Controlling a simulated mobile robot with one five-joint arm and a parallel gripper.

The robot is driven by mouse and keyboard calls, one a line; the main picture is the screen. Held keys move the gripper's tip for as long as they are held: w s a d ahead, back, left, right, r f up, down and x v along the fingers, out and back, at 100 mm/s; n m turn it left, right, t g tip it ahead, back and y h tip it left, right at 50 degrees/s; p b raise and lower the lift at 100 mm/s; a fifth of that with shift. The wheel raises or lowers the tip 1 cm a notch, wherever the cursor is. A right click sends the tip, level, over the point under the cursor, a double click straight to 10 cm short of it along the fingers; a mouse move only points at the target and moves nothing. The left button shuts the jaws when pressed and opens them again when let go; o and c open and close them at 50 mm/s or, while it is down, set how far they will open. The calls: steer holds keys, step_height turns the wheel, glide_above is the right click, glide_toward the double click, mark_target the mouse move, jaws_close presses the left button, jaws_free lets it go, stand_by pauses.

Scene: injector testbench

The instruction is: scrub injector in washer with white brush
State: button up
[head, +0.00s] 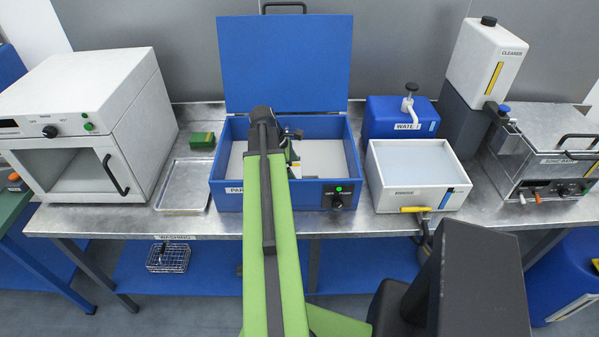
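The blue parts washer (224,200) stands on the metal bench with its lid (285,62) raised. Its light-coloured basin shows inside, and a green light is lit on its front. My arm reaches over the washer's front wall, and my gripper (292,148) is inside the washer, near the middle. The arm covers much of the gripper. Small dark and whitish parts show beside it, but I cannot tell whether they are finger, brush or injector. I cannot make out the injector or the white brush.
Left of the washer are a metal tray (183,186), a green sponge (202,140) and a white oven (92,110). On the right are a white rinse basin (388,188), a blue water container (377,118), a cleaner bottle (482,58) and a metal unit (530,165).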

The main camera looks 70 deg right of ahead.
steer(key=shift+s+d, duration=0.35)
steer(key=shift+s, duration=0.55)
steer(key=shift+s+d, duration=0.35)
steer(key=shift+s, duration=0.55)
steer(key=shift+w+a, duration=0.25)
steer(key=shift+w, duration=0.35)
steer(key=shift+w+a, duration=0.25)
steer(key=shift+w, duration=0.35)
steer(key=shift+w+a, duration=0.25)
steer(key=shift+w, duration=0.35)
steer(key=shift+s+d, duration=0.4)
steer(key=shift+s, duration=0.5)
steer(key=shift+s+d, duration=0.35)
steer(key=shift+s, duration=0.5)
steer(key=shift+w+a, duration=0.4)
steer(key=shift+w, duration=0.5)
steer(key=shift+w+a, duration=0.35)
steer(key=shift+w, duration=0.5)
step_height(320, 180, up, 16)
steer(key=p, duration=1.5)
steer(key=shift+p, duration=0.4)
